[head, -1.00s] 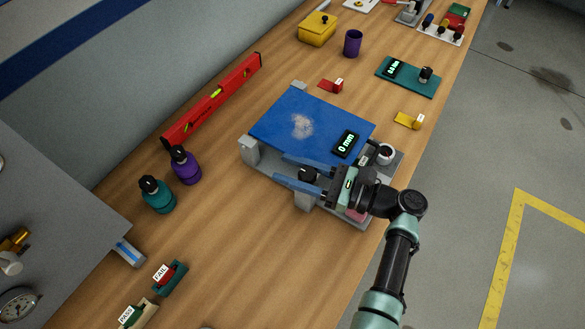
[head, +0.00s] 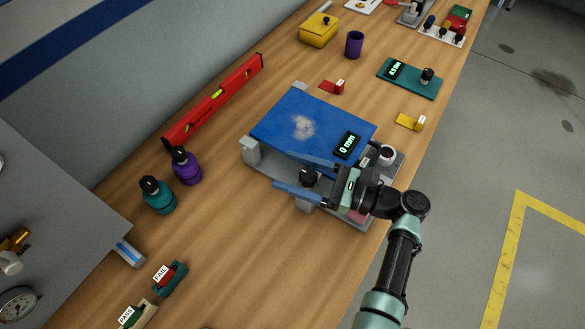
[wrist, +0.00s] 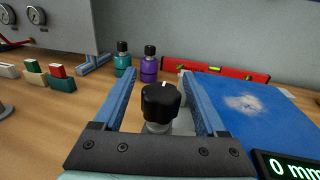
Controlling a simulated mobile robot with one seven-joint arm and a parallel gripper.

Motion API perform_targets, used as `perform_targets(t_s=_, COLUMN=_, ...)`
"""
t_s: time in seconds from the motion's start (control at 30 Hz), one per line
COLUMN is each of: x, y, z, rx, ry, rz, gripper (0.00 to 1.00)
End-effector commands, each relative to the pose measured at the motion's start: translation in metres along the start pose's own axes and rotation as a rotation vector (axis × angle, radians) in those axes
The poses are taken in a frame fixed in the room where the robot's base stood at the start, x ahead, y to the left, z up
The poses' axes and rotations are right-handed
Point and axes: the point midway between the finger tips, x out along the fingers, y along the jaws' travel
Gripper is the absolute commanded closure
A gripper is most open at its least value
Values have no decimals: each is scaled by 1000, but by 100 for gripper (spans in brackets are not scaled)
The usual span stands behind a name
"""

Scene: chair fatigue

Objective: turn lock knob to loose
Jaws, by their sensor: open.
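In the head view the knob (head: 308,175) stands at the front edge of the grey fixture with the blue plate (head: 280,115). My gripper (head: 296,174) is open, and its two blue fingers lie one on each side of the knob. In the wrist view the fingers (wrist: 158,80) reach past the knob, with a visible gap on both sides. The knob's white mark points roughly away from my wrist. A display on the plate (head: 347,145) reads 0 mm.
Purple (head: 186,167) and teal (head: 158,196) bottles stand left of the fixture. A red level (head: 213,100) lies along the wall. PASS (head: 138,314) and FAIL (head: 170,278) blocks sit at the front left. Bare wood lies left of the fixture.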

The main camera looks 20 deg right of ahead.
Motion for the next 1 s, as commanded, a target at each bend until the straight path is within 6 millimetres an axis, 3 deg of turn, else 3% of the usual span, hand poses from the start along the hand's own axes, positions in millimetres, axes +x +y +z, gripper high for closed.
perform_targets(t_s=0.17, x=-25, y=-1, z=-2, rx=-2, ry=0, rz=-6, gripper=26)
perform_targets(t_s=0.4, x=-80, y=-1, z=-2, rx=-3, ry=0, rz=-6, gripper=26)
perform_targets(t_s=0.6, x=-114, y=-1, z=-1, rx=-1, ry=0, rz=-4, gripper=26)
perform_targets(t_s=0.8, x=-127, y=0, z=0, rx=0, ry=1, rz=-2, gripper=26)
perform_targets(t_s=1.0, x=-128, y=0, z=0, rx=0, ry=1, rz=-1, gripper=26)
